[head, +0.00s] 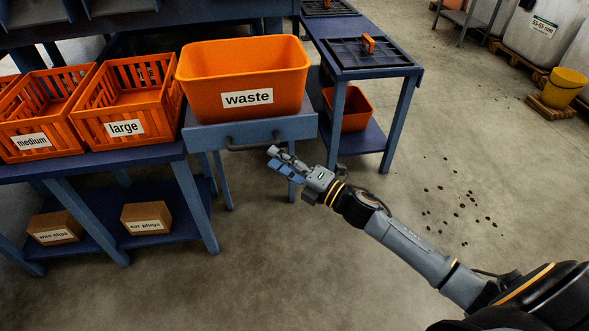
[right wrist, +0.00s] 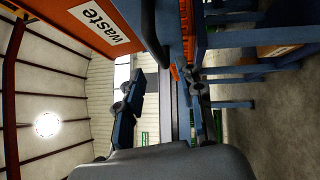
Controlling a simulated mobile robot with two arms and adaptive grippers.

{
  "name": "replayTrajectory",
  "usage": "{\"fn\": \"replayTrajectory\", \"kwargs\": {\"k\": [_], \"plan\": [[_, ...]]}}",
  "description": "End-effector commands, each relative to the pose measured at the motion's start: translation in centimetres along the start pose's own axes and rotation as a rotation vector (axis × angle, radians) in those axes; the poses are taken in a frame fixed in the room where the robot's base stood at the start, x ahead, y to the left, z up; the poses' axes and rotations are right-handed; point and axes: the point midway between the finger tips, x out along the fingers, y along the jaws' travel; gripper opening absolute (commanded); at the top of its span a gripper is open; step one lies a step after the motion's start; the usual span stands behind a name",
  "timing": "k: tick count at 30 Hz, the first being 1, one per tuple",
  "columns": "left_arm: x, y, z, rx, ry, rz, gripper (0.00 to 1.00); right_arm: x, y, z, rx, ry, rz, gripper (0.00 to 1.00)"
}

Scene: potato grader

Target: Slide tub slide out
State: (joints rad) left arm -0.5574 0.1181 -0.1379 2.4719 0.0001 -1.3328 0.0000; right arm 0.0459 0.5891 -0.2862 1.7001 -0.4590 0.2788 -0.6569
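The orange tub labelled "waste" (head: 245,85) stands upright on a blue slide (head: 250,128) with a grey bar handle (head: 253,142) on its front. My right gripper (head: 277,160) is just in front of and below the right end of the handle. Its fingers are apart with nothing between them, as the right wrist view also shows (right wrist: 163,88). In that view the handle (right wrist: 150,35) lies ahead, in line with the gap between the fingers, and the tub (right wrist: 98,20) is at the upper left. I see no contact with the handle. My left gripper is not in view.
Orange crates labelled "large" (head: 125,128) and "medium" (head: 32,141) stand on the bench to the left. A blue table (head: 400,65) with a lower orange tub (head: 350,108) stands to the right. The floor (head: 270,260) in front is clear; dark bits lie further right.

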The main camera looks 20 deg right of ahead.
Motion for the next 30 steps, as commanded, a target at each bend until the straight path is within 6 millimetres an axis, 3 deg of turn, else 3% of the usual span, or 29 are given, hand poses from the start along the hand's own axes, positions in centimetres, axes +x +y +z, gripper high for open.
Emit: {"fn": "replayTrajectory", "kwargs": {"k": [3,10,30], "plan": [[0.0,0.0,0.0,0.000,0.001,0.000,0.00,-2.3,-0.1,-0.1,0.000,0.001,-0.003,0.37],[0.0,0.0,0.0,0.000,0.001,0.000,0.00,-4.7,-0.1,-0.1,-0.001,0.001,-0.002,0.37],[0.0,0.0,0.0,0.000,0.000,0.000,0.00,-5.1,-0.1,-0.1,0.026,-0.018,-0.006,0.37]]}}
